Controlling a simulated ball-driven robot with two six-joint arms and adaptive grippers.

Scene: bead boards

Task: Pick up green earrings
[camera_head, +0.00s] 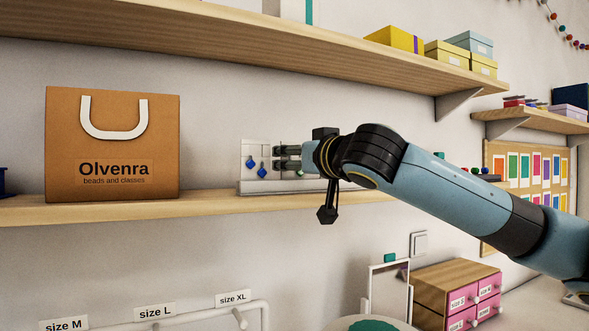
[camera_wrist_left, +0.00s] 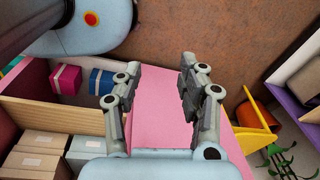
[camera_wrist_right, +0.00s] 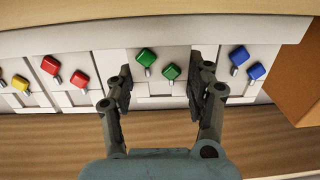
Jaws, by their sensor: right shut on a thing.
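The green earrings (camera_wrist_right: 158,65) hang as a pair on a pale card on a white display stand (camera_wrist_right: 92,38), in the right wrist view. My right gripper (camera_wrist_right: 160,85) has its fingers on either side of that card and is shut on it. My left gripper (camera_wrist_left: 157,85) is open and empty, outside the head view.
Red earrings (camera_wrist_right: 65,70) and yellow earrings (camera_wrist_right: 12,82) hang on neighbouring cards. A brown paper bag (camera_head: 112,145) stands left of the stand on the wooden shelf (camera_head: 215,208). An upper shelf (camera_head: 250,45) runs above. A pink panel (camera_wrist_left: 160,122) lies below my left gripper.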

